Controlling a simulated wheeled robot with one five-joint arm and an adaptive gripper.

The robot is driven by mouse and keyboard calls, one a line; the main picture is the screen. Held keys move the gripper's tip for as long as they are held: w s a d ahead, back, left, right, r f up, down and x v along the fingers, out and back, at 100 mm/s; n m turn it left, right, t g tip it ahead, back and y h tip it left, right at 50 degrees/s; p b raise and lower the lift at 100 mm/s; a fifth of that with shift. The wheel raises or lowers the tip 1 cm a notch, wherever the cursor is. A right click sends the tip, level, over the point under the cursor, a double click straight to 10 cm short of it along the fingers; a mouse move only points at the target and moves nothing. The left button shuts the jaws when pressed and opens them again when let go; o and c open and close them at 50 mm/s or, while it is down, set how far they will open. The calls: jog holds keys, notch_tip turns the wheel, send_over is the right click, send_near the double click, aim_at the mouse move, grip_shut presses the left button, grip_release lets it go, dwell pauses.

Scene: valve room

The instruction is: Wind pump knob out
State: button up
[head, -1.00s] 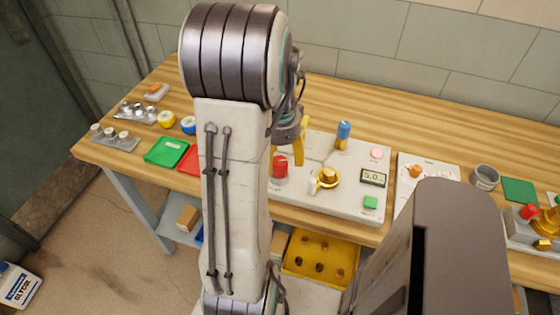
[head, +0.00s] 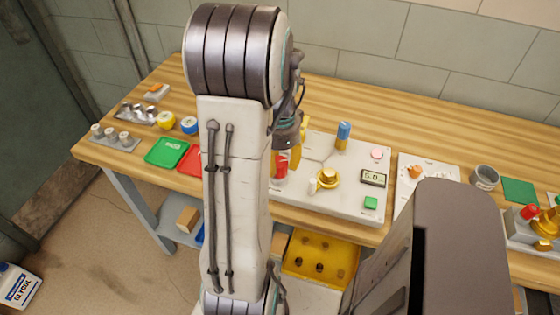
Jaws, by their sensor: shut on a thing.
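A pale control panel (head: 345,208) lies on the wooden bench. A red knob (head: 280,168) stands at its left side, partly hidden by my arm and a yellow finger. My gripper (head: 289,160) reaches down from behind my arm with yellow fingers around the red knob. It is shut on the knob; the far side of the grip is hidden. A brass knob (head: 328,177) with a white pointer sits at the panel's middle. A small display (head: 373,178) appears to read 5.0.
A blue-topped post (head: 343,133), a pink button (head: 377,154) and a green button (head: 370,203) are also on the panel. A green tray (head: 167,152) lies at left. A yellow crate (head: 322,285) is below the bench. The bench's back strip is clear.

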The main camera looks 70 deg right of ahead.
jog(key=c, duration=0.4)
jog(key=shift+o, duration=0.2)
jog(key=shift+n, duration=0.3)
jog(key=n+b, duration=0.1)
jog(key=n, duration=0.4)
jog(key=shift+f, duration=0.1)
jog(key=n+b, duration=0.1)
jog(key=n, duration=0.5)
jog(key=shift+n, duration=0.3)
jog(key=o, duration=1.2)
